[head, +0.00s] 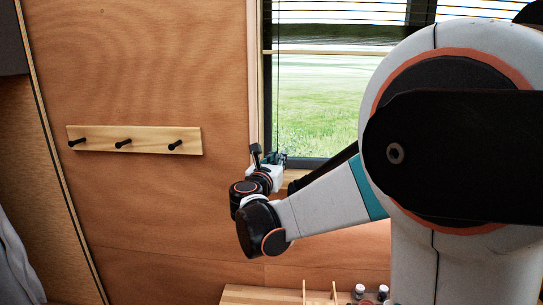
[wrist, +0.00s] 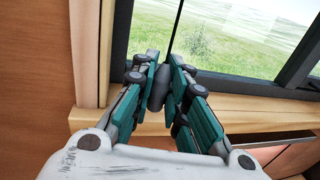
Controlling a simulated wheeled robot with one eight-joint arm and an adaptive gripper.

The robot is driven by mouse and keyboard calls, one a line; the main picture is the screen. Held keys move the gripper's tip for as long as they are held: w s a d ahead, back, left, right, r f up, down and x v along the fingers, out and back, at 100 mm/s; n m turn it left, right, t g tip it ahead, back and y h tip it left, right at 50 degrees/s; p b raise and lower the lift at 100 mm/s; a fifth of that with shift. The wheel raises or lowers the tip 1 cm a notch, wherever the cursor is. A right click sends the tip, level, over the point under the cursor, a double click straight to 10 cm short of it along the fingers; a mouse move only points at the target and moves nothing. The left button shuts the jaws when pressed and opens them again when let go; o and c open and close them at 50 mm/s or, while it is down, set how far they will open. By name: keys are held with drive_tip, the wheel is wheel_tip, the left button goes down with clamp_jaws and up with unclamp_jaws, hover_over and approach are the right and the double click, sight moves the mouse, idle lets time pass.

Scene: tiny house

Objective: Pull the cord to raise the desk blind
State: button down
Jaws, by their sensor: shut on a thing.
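The desk blind (head: 340,14) shows as thin slats across the top of the window in the head view. A pale rail (head: 320,52) runs below the slats, and the glass under it is uncovered. The thin dark cord (head: 278,90) hangs along the window's left side. In the wrist view the cord (wrist: 175,32) runs down to a grey pull (wrist: 160,88) between the fingers. My gripper (wrist: 166,72) is shut on this pull, in front of the window's lower left corner. In the head view my gripper (head: 267,156) is small and partly hides the pull.
The wooden window sill (wrist: 240,112) lies just beyond and below my gripper. A peg rail (head: 133,139) with dark pegs is on the wall to the left. Small bottles (head: 359,291) stand on a wooden surface (head: 255,295) below. My own arm hides the right side.

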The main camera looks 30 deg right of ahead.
wheel_tip(320, 180, down, 3)
drive_tip(key=shift+r+b, duration=0.2)
drive_tip(key=shift+b, duration=0.2)
drive_tip(key=c, duration=1.6)
unclamp_jaws()
drive_tip(key=shift+a+r, duration=0.1)
drive_tip(key=shift+r, duration=0.05)
drive_tip(key=v, duration=1.2)
